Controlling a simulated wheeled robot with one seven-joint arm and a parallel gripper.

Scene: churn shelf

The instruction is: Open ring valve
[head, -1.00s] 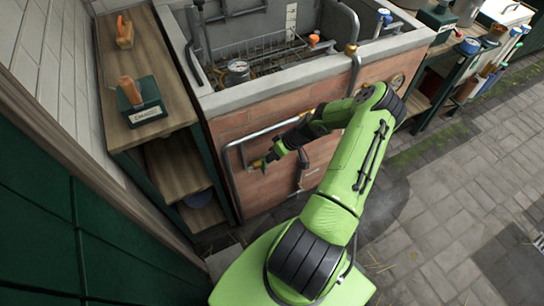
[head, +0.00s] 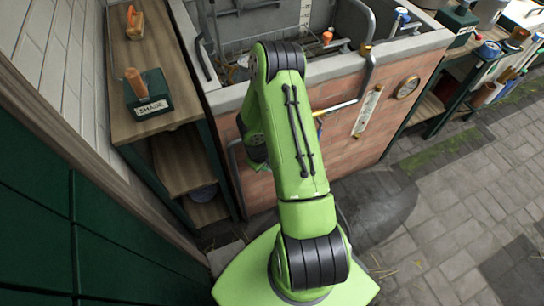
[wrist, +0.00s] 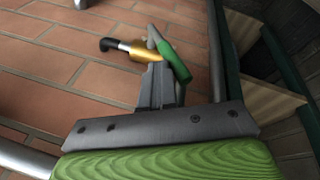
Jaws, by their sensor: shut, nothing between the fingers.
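In the wrist view a brass valve fitting (wrist: 140,52) with a black end stands out from the brick wall. A green handle-like part (wrist: 172,58) and a grey piece lie right beside it. I cannot make out a ring shape on it. My gripper (wrist: 157,72) is shut and empty, its dark fingertips just in front of the fitting and overlapping it in the picture. I cannot tell whether they touch.
The brick trough (head: 350,150) carries metal pipes (head: 340,106), a dial gauge (head: 408,87) and a thermometer strip (head: 368,112). A wooden shelf unit (head: 180,160) with a green labelled block (head: 148,98) stands close on the left. Paved floor (head: 440,210) is open to the right.

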